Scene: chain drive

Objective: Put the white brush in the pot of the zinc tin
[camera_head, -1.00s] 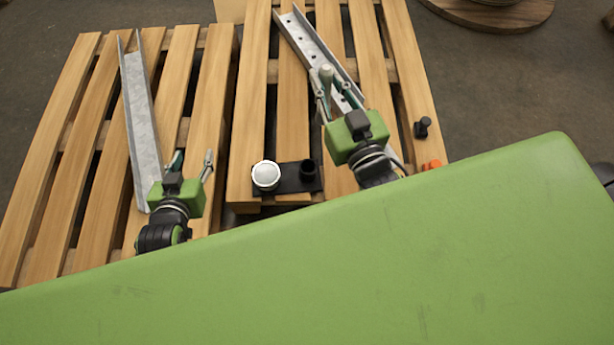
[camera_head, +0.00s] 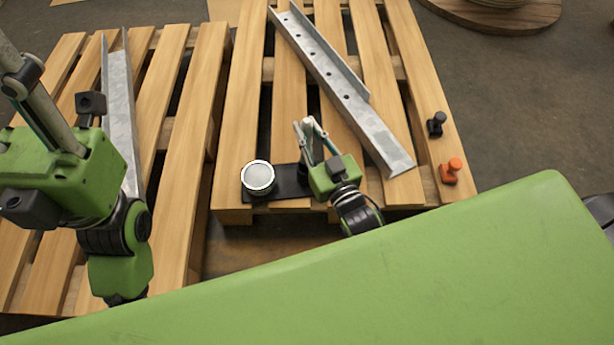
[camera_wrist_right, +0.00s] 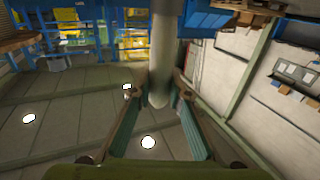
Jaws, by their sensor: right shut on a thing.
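My right gripper (camera_head: 308,130) is shut on a pale, round-ended handle, which I take for the white brush (camera_wrist_right: 160,60). In the right wrist view the handle stands between the fingers; in the head view the fingers hide most of it. The zinc tin (camera_head: 258,177), round with a pale top, stands on a dark plate (camera_head: 285,186) on the right pallet. The dark pot (camera_head: 303,169) beside the tin is partly hidden by my right gripper, which is just above and right of it. My left gripper (camera_head: 20,75) is large at the left edge; its opening is unclear.
A perforated metal channel (camera_head: 345,90) lies across the right pallet (camera_head: 240,120). Another channel (camera_head: 122,100) lies on the left pallet (camera_head: 185,140), partly behind my left arm. A black knobbed piece (camera_head: 436,124) and an orange one (camera_head: 450,171) stand at the right edge.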

